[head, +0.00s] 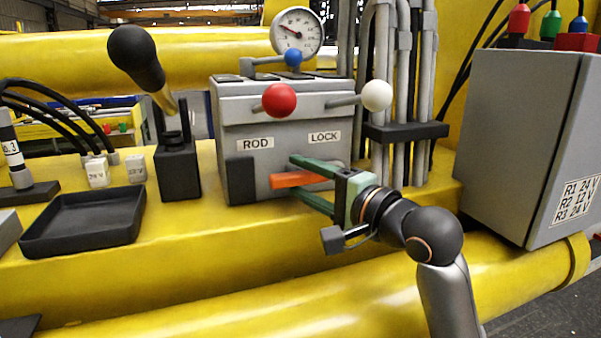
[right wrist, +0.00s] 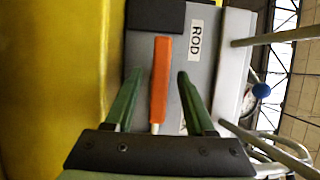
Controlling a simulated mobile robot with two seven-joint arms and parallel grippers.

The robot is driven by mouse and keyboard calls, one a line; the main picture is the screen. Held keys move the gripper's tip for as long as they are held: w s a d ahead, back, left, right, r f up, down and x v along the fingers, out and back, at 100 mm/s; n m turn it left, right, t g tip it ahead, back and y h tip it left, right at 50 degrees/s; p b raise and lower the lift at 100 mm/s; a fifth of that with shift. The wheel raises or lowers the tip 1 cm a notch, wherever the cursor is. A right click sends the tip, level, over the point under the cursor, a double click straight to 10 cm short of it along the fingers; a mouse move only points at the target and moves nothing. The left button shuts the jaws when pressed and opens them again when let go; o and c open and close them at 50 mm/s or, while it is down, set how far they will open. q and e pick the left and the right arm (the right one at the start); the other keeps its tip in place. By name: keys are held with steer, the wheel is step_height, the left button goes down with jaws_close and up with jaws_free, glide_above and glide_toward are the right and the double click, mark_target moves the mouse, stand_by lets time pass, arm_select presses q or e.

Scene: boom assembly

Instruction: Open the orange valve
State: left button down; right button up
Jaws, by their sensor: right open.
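The orange valve (head: 290,180) is a flat orange lever on the front of the grey valve box (head: 230,130), below the ROD and LOCK labels. It lies about level in the head view. In the right wrist view the orange lever (right wrist: 160,75) ends in a pale stem near the gripper's base. My right gripper (head: 298,176) is open, with green fingers. In the right wrist view its two fingers (right wrist: 159,76) stand on either side of the lever, with gaps showing. Part of the lever is hidden by a finger in the head view. My left gripper is not in view.
A red knob (head: 279,100), a white knob (head: 377,95) and a gauge (head: 297,32) sit above the lever. A black joystick (head: 135,58) and black tray (head: 85,222) are left. Grey pipes (head: 381,80) and a grey cabinet (head: 515,130) are right.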

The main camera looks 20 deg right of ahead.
steer(key=shift+w+a, duration=0.2)
steer(key=shift+w, duration=0.25)
steer(key=shift+c, duration=0.2)
jaws_close()
